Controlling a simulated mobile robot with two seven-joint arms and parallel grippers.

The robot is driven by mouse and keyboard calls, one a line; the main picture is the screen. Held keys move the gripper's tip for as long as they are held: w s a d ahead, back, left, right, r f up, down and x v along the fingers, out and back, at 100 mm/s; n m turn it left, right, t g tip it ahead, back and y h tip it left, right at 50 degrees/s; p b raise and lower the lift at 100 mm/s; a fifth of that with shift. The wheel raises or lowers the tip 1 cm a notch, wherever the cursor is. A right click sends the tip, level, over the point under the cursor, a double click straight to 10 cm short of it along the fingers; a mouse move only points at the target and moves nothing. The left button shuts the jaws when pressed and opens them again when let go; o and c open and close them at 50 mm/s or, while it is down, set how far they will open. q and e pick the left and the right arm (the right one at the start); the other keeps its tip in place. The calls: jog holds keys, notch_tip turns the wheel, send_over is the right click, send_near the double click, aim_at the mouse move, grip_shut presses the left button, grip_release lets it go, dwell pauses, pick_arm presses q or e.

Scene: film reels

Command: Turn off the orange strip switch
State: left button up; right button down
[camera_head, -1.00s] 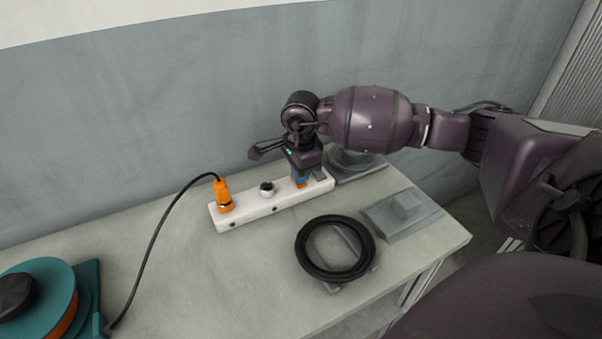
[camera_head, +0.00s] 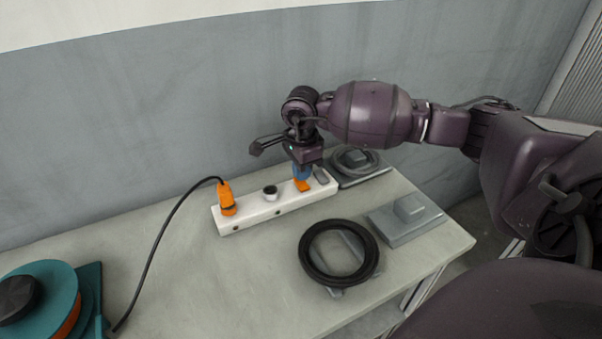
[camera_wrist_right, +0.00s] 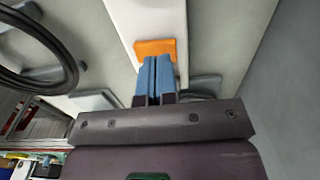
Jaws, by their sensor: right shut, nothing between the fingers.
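The white power strip (camera_head: 257,212) lies on the table along the wall. Its orange switch (camera_head: 303,186) sits near the right end and also shows in the right wrist view (camera_wrist_right: 156,47). My right gripper (camera_head: 301,176) points down over the strip with its blue fingers shut and empty. In the right wrist view the shut fingertips (camera_wrist_right: 156,60) are at the edge of the orange switch and cover part of it. I cannot tell whether they touch it. My left gripper is not in view.
An orange plug (camera_head: 226,198) with a black cable stands in the strip's left end, beside a round socket (camera_head: 270,193). A black ring (camera_head: 309,262) and grey plates (camera_head: 405,217) lie in front and right. A teal reel (camera_head: 52,277) is at left.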

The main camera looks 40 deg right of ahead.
aim_at(302, 182)
notch_tip(302, 182, up, 13)
jog(key=p, duration=0.1)
jog(key=shift+s+p, duration=0.25)
jog(key=shift+p, duration=0.15)
jog(key=shift+a, duration=0.1)
